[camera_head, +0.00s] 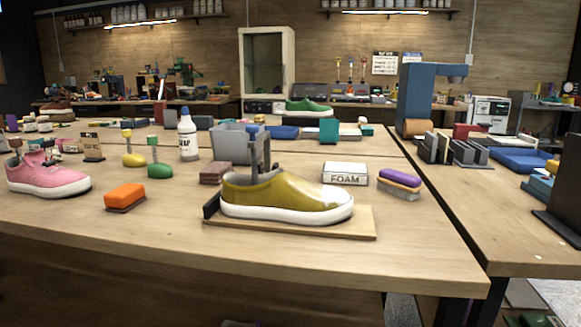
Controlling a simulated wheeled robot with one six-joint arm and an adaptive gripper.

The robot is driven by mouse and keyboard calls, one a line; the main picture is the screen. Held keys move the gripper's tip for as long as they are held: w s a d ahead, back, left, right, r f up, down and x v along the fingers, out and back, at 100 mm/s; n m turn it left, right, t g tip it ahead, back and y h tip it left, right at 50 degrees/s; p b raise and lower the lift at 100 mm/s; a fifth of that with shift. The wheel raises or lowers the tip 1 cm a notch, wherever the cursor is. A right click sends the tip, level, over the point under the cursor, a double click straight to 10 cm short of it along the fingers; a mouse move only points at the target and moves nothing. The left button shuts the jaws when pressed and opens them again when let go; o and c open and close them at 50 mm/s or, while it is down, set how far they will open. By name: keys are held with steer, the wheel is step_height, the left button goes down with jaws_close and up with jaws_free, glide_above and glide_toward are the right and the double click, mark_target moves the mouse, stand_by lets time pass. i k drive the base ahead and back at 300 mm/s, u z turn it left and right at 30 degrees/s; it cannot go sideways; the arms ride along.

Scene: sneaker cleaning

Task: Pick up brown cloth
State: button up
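A small reddish-brown folded stack (212,174), which looks like the brown cloth, lies on the workbench (300,265) just behind and left of the yellow sneaker's heel. The yellow sneaker (290,193) rests on a wooden board (362,224) and stands close to the stack's right side. A grey bin (229,145) stands behind the stack. The stack's front and top show. My gripper is not in view.
An orange brush (125,196) lies at front left, near a pink sneaker (48,178). A white bottle (188,138) stands behind. A FOAM box (345,173) and a purple-topped brush (400,180) lie at right. The bench's front strip is clear.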

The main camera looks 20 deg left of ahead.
mark_target(212, 174)
steer(key=z, duration=2.45)
steer(key=k, duration=1.95)
steer(key=u, duration=1.75)
